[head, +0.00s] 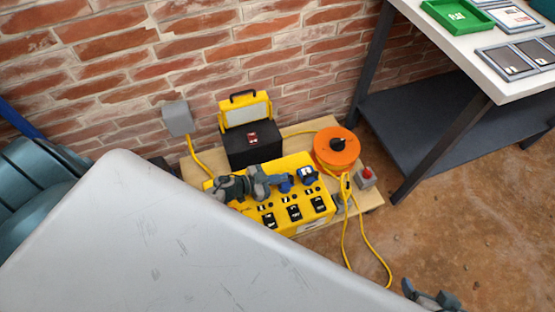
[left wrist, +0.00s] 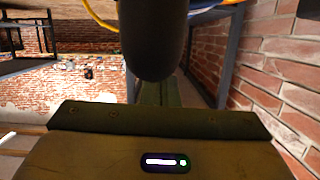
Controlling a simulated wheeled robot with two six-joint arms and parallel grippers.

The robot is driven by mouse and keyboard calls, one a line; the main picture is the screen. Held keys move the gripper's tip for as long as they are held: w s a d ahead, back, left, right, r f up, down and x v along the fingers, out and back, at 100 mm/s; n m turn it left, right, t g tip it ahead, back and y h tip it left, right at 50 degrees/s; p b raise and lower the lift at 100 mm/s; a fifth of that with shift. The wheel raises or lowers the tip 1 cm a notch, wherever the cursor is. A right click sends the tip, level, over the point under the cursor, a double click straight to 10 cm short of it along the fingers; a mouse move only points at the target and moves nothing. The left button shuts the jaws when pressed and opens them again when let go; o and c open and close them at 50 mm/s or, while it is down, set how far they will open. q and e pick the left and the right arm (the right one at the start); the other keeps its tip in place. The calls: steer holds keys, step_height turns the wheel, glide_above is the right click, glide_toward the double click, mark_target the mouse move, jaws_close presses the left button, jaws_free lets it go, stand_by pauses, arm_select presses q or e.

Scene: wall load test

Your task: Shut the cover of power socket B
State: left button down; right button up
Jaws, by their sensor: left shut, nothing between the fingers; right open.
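The yellow power box (head: 316,210) stands on a low wooden board against the brick wall. Its top has a row of blue socket covers and a front row of black units. A blue cover at the right (head: 308,175) appears raised; another blue part (head: 285,187) shows beside my left gripper. The socket letters are too small to read, so I cannot tell which is B. My left gripper (head: 272,182) is shut and empty, low over the box, hiding its left sockets; contact cannot be told. My right gripper (head: 433,297) is open at the bottom right edge, away from the box.
A black case with a yellow work lamp (head: 246,112) stands behind the box. An orange cable reel (head: 337,148) and a red-button unit (head: 366,177) are at its right. A grey wall box (head: 177,118) has a yellow cable. A table (head: 480,75) stands at the right.

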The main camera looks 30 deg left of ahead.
arm_select(q)
steer(key=shift+s+d+f+m, duration=0.15)
steer(key=shift+s+d+m, duration=0.05)
steer(key=shift+m, duration=0.1)
steer(key=shift+s+d+f+p, duration=0.2)
steer(key=shift+d+f+p, duration=0.1)
steer(key=shift+f+p, duration=0.05)
arm_select(e)
steer(key=shift+s+d+r+g, duration=0.25)
steer(key=shift+d+r+g, duration=0.1)
steer(key=shift+g, duration=0.05)
steer(key=shift+s+d+r, duration=0.1)
steer(key=shift+r, duration=0.05)
